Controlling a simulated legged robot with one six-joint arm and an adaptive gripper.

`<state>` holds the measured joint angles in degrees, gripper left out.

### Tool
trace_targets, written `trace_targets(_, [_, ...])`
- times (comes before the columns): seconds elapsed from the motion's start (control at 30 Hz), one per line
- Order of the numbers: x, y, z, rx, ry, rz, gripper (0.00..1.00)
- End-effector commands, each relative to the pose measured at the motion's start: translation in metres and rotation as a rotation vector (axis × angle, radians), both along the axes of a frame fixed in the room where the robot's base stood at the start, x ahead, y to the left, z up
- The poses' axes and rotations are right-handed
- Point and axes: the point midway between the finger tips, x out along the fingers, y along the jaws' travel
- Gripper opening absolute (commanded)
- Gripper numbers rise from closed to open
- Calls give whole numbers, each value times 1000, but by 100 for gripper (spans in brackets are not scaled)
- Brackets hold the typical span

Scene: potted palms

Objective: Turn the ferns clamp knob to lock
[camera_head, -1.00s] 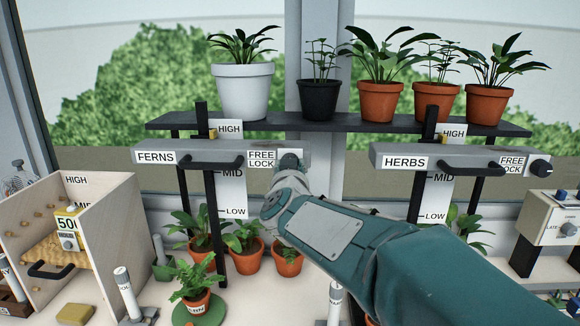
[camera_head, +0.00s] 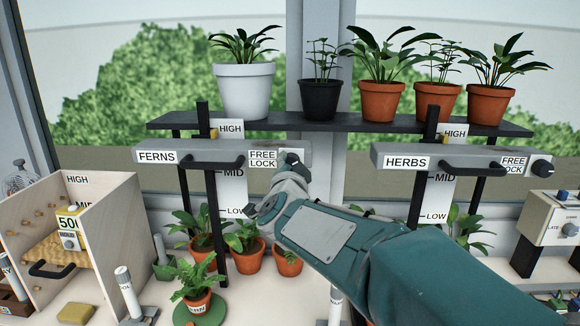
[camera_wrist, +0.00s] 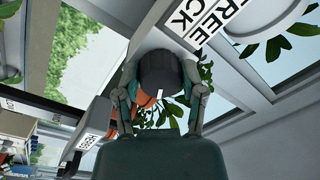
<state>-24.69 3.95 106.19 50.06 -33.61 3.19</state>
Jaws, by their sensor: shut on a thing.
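The ferns clamp bar (camera_head: 220,151) is a grey beam with a FERNS label (camera_head: 157,157), a black handle (camera_head: 213,163) and a FREE/LOCK label (camera_head: 263,160). Its dark round knob (camera_wrist: 160,72) sits between my two fingertips in the wrist view, beside the FREE/LOCK label (camera_wrist: 205,22). A white mark shows on the knob's lower part. My gripper (camera_wrist: 161,92) is shut on the knob, with one finger on each side. In the head view my gripper (camera_head: 292,167) is at the bar's right end and mostly covers the knob. I cannot tell which word the mark points to.
The herbs clamp bar (camera_head: 440,157) with its own knob (camera_head: 541,167) is at the right. A black shelf (camera_head: 330,122) with several potted plants runs above. Potted ferns stand below, and a wooden box (camera_head: 110,220) stands at the left.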

Motion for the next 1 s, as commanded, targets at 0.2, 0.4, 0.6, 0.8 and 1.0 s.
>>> trace_targets(0.2, [0,1,-1,196,-5,0,5])
trace_targets(0.4, [0,1,-2,347,-9,0,5])
trace_targets(0.6, [0,1,-2,452,-11,0,5])
trace_targets(0.8, [0,1,-2,508,-13,0,5])
trace_targets(1.0, [0,1,-2,527,-12,0,5])
